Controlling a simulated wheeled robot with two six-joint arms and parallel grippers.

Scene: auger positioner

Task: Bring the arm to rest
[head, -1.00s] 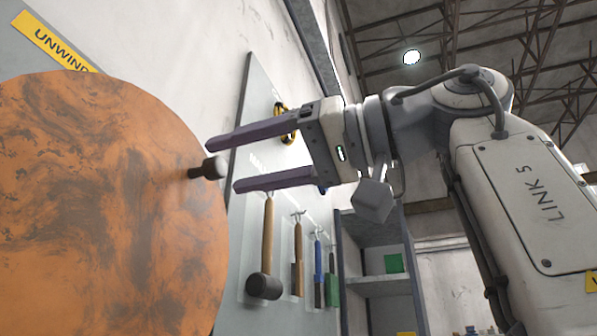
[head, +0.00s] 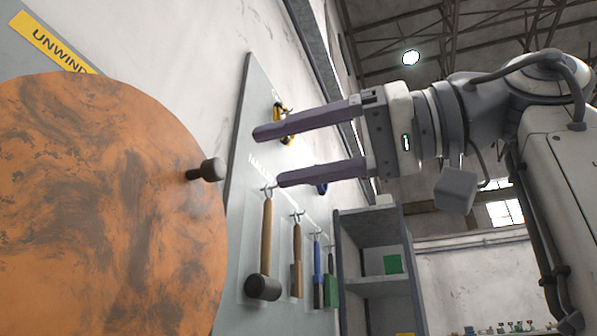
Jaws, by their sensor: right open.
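My right gripper (head: 266,157) is open and empty, its two purple fingers pointing left. It is in the upper middle of the head view, to the right of a large orange disc (head: 100,210) with dark stains. A short dark peg-like handle (head: 208,170) sticks out near the disc's right edge. The fingertips are apart from the handle, with a clear gap between them. My right arm (head: 560,150) comes in from the right side. My left gripper is not in the view.
A tool board on the wall behind holds a mallet (head: 263,285) and several other hanging tools. A shelf unit (head: 375,225) with a green box (head: 393,264) stands beyond. A yellow "UNWIND" label (head: 50,42) is at upper left.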

